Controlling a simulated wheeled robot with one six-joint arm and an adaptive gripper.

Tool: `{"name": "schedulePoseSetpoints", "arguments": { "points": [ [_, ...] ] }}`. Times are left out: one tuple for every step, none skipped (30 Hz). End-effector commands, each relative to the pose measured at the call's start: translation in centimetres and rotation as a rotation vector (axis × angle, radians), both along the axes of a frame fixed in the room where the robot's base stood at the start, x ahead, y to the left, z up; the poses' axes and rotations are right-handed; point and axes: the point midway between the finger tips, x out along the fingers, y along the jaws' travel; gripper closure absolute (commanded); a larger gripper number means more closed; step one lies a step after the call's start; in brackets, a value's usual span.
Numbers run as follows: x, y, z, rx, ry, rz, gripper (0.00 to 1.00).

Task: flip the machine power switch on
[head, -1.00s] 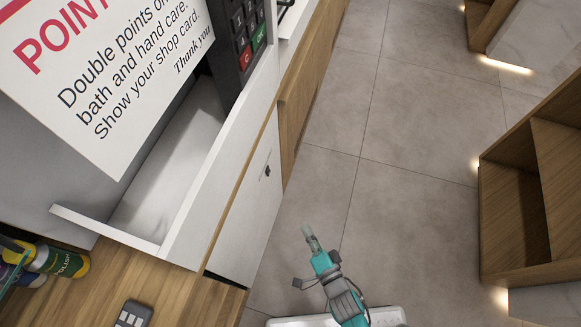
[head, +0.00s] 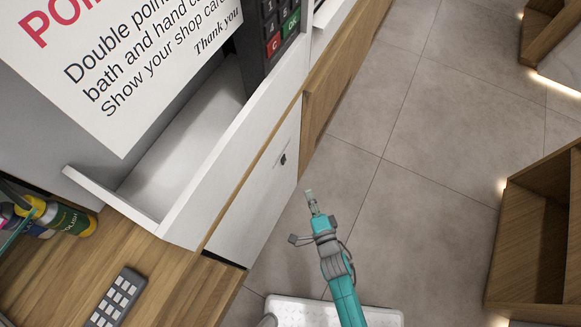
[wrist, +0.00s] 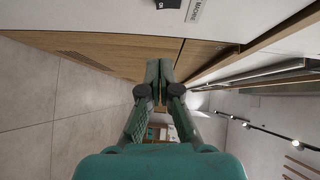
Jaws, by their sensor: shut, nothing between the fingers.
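The power switch (head: 283,159) is a small black piece on the white front panel of the counter in the head view. In the wrist view the black switch (wrist: 168,4) is cut off by the top edge, with "ON" lettering on it. A label (wrist: 196,9) reading "MACHINE" sits beside it. My gripper (head: 309,193) is in front of the panel, to the lower right of the switch and apart from it. Its fingertips (wrist: 160,68) are together and empty in the wrist view. Which way the switch is set cannot be told.
A card terminal (head: 280,25) and a points sign (head: 130,70) are above the panel. A grey keypad (head: 117,298) and bottles (head: 65,218) are on the wooden counter at left. A wooden shelf unit (head: 540,235) stands right. The floor between is clear.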

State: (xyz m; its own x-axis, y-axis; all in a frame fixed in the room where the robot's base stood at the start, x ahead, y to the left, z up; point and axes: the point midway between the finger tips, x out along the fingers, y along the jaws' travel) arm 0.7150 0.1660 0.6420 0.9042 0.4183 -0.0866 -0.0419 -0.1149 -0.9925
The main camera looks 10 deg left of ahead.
Motion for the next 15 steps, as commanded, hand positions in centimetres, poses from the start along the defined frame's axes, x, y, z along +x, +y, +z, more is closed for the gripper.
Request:
{"name": "schedulePoseSetpoints", "arguments": {
  "points": [
    [0.7,0.4,0.0,0.0,-0.002,0.001,1.0],
    [1.2,0.5,0.0,0.0,-0.003,0.001,1.0],
    [1.7,0.8,0.0,0.001,-0.003,0.001,1.0],
    [2.3,1.0,0.0,0.003,-0.003,0.0,1.0],
    [2.7,1.3,-0.1,0.002,-0.002,0.0,1.0],
    [3.4,1.6,-0.2,0.002,-0.002,0.0,1.0],
    [3.9,1.8,-0.2,0.001,-0.003,0.0,1.0],
    [4.4,2.0,-0.3,0.001,-0.002,0.001,1.0],
    [5.0,2.4,-0.3,0.0,-0.003,0.001,1.0],
    [5.5,2.6,-0.4,0.001,-0.002,0.001,1.0],
    [6.0,2.8,-0.5,0.002,-0.001,0.001,1.0],
    [6.6,3.1,-0.5,0.002,-0.001,0.001,1.0],
    [7.1,3.3,-0.6,0.002,-0.001,0.001,1.0],
    [7.6,3.6,-0.6,0.001,-0.002,0.001,1.0],
    [8.2,3.8,-0.7,0.0,-0.002,0.001,1.0]
  ]
}}
